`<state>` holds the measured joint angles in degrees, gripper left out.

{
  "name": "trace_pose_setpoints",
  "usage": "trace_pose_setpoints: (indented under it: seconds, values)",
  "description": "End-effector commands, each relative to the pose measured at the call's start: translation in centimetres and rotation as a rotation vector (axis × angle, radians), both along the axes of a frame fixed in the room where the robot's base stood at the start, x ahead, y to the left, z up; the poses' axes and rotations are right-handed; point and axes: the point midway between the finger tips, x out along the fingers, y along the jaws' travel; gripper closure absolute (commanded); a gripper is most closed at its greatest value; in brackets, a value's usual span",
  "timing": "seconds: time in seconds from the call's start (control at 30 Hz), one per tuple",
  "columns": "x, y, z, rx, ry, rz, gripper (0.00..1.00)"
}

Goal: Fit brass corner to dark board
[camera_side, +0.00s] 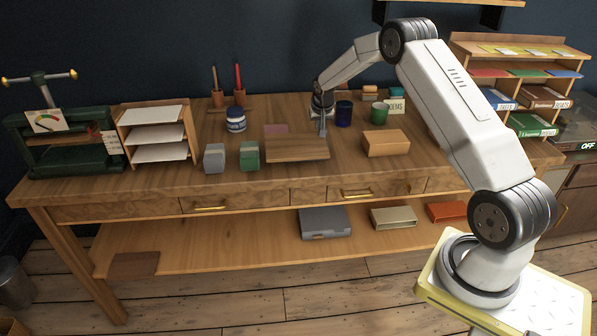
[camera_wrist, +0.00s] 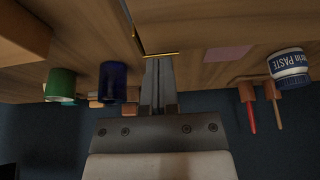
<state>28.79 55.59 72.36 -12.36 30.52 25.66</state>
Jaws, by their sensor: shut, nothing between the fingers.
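The brown board (camera_side: 290,151) lies flat on the workbench, in the middle of the side view. Its corner region also shows in the upside-down wrist view (camera_wrist: 205,22). A thin brass-coloured edge (camera_wrist: 163,54) shows at that corner, right at my fingertips, with a fine bright line along the adjoining side. I cannot tell how fully the brass sits on the board. My gripper (camera_side: 323,134) points down at the board's far right corner. Its fingers (camera_wrist: 160,62) are shut together with nothing between them. Whether they touch the brass is unclear.
Close by stand a blue mug (camera_side: 343,113), a green mug (camera_side: 379,113) and an orange-brown box (camera_side: 386,143). A grey block (camera_side: 214,157), green block (camera_side: 249,155) and paste jar (camera_side: 236,119) stand left of the board. A pink sheet (camera_wrist: 228,53) lies behind it.

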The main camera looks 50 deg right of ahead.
Motion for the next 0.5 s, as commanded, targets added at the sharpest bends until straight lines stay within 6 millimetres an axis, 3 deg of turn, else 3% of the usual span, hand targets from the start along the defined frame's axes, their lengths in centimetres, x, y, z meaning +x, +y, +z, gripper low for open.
trace_pose_setpoints:
  seconds: [0.5]
  values:
    - [0.01,-0.01,-0.54,0.000,0.000,0.000,1.00]
